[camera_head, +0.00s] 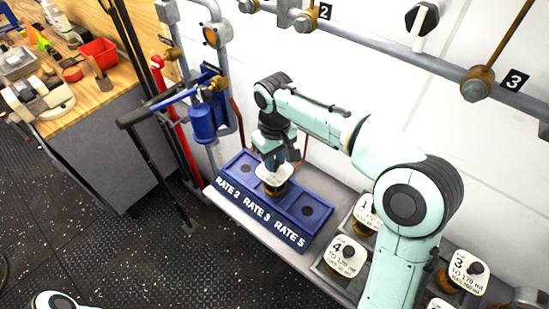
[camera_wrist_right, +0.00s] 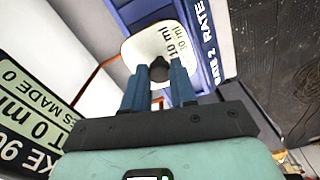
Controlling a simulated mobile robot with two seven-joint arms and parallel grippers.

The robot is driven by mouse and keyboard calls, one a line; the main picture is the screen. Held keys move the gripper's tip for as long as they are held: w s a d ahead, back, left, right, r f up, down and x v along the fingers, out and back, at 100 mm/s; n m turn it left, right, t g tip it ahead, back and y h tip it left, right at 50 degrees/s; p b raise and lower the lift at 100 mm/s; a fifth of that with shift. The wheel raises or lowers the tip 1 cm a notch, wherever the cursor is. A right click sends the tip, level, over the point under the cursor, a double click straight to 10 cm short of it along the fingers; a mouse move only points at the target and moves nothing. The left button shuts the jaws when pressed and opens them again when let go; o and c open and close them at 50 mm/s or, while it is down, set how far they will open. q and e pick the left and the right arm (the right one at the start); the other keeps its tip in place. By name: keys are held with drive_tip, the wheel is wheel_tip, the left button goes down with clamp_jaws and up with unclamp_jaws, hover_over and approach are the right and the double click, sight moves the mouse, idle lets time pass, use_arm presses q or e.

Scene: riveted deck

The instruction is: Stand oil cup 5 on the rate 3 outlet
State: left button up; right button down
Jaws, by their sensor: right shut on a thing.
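My right gripper (camera_head: 275,158) is shut on the dark knob of a cup with a white label lid (camera_head: 272,177) and an amber body. In the wrist view its blue fingers (camera_wrist_right: 157,82) pinch the knob, and the lid (camera_wrist_right: 150,42) shows part of its ml text; its number is hidden. The cup is upright at the middle of the blue outlet block (camera_head: 224,190), at the RATE 3 position. I cannot tell whether it touches the block. The RATE 2 outlet (camera_head: 249,168) and RATE 5 outlet (camera_head: 306,210) are empty. My left gripper is out of view.
Cup 4 (camera_head: 345,256), cup 1 (camera_head: 366,211) and cup 3 (camera_head: 462,272) stand on the grey bench at the right. A blue pump (camera_head: 203,122) and pipes stand behind the block. A printed panel (camera_wrist_right: 28,112) shows in the wrist view. A workbench (camera_head: 95,95) is at the left.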

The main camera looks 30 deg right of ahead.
drive_tip(key=shift+f, duration=0.15)
drive_tip(key=c, duration=0.9)
unclamp_jaws()
use_arm(q)
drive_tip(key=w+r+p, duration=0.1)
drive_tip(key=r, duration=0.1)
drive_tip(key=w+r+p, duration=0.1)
drive_tip(key=p, duration=0.1)
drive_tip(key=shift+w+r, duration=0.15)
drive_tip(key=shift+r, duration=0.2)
use_arm(e)
wheel_tip(320, 180, up, 12)
drive_tip(key=shift+r, duration=0.2)
drive_tip(key=shift+f, duration=0.1)
